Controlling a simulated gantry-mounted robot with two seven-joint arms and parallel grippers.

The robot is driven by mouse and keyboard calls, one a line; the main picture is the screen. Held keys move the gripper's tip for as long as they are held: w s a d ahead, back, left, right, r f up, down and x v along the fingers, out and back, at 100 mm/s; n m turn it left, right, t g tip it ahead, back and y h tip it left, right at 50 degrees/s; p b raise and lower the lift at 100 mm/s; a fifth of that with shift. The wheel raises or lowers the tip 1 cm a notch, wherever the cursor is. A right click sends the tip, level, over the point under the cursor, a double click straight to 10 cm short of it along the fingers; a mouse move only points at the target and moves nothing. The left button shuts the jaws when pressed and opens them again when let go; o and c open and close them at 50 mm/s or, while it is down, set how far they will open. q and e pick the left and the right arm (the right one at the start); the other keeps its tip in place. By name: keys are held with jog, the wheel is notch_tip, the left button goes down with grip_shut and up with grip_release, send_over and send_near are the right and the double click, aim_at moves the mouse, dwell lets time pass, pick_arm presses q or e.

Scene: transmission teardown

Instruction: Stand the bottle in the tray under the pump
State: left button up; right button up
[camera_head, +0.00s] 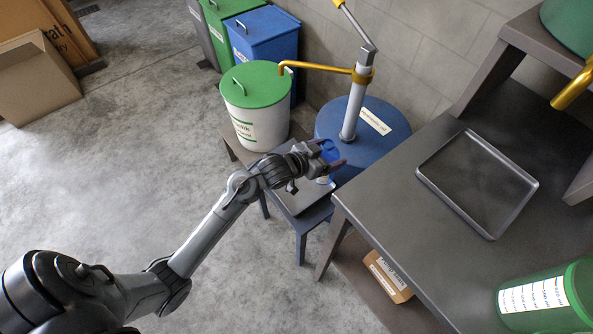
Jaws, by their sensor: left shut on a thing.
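My left gripper (333,163) is shut on the bottle, seen as a small blue part (331,149) at the fingers. A small pale piece (323,180) shows just below the fingers; I cannot tell if it belongs to the bottle. A shallow grey tray (306,199) lies on a low stand beneath the gripper, partly hidden by my arm. The pump (352,112) rises from a blue drum (389,113), with a yellow spout (318,67) reaching left. Whether the bottle touches the tray cannot be told. My right gripper is not in view.
A white bin with a green lid (257,121) stands left of the drum. A dark table (400,213) at right carries an empty dark tray (478,182) and a green container (545,300). A cardboard box (388,279) sits below. Open floor lies left.

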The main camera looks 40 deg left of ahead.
pick_arm(q)
jog(key=s+a+f+b, duration=0.3)
jog(key=a+f+b, duration=0.3)
jog(key=a+f, duration=0.3)
jog(key=shift+f, duration=0.25)
jog(key=shift+f, duration=0.2)
jog(key=o, duration=0.9)
jog(key=shift+c, duration=0.2)
jog(key=shift+r, duration=0.15)
